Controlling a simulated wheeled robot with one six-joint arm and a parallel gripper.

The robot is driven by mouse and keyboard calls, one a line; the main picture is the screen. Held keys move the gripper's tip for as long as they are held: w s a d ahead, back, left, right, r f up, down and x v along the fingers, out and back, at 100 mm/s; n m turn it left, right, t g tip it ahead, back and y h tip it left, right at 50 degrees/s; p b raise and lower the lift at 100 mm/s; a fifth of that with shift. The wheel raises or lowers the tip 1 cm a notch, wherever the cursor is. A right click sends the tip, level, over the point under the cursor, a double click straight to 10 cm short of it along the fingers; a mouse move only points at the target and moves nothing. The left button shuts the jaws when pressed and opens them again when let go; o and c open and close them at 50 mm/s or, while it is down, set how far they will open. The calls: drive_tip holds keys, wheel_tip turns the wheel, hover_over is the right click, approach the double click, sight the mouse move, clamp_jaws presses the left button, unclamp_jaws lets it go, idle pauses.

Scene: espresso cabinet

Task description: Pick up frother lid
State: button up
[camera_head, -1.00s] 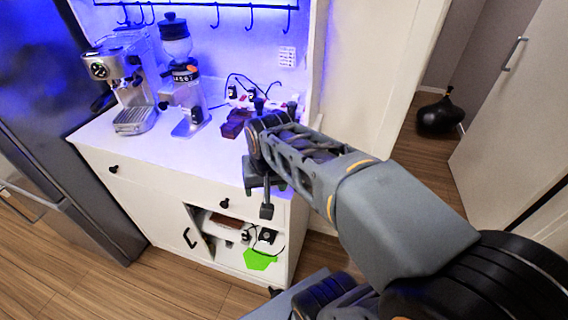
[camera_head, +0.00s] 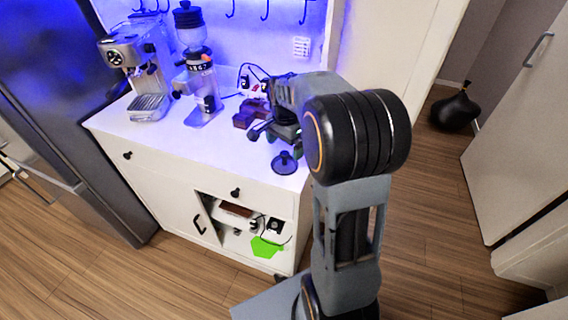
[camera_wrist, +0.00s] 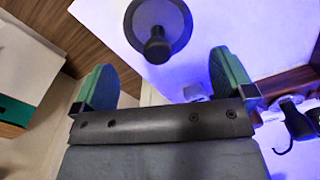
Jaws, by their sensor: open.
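The frother lid (camera_head: 285,163) is a dark round disc with a knob in its middle. It lies on the white cabinet top near the front right edge. In the wrist view the lid (camera_wrist: 172,12) is at the top middle, its knob (camera_wrist: 157,45) facing the camera, partly cut off by the frame edge. My gripper (camera_wrist: 164,72) is open, with its two green fingers apart and nothing between them. The lid is beyond the fingertips, touching neither. In the head view my gripper (camera_head: 274,132) is just behind the lid, partly hidden by my arm.
The white cabinet top (camera_head: 225,145) holds an espresso machine (camera_head: 137,70) and a grinder (camera_head: 197,75) at left. A dark brown box (camera_head: 246,115) and cables lie behind my gripper. The cabinet's lower compartment is open, with a green item (camera_head: 266,247) inside.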

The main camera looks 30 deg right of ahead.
sight(284, 164)
drive_tip(key=shift+s+a+f+p, duration=0.1)
drive_tip(key=shift+f+p, duration=0.05)
drive_tip(key=shift+f, duration=1.45)
drive_tip(key=shift+s+a+f+p, duration=0.1)
drive_tip(key=shift+f+p, duration=0.05)
drive_tip(key=shift+f, duration=1.4)
drive_tip(key=shift+c, duration=0.5)
drive_tip(key=c, duration=0.5)
drive_tip(key=shift+r, duration=0.1)
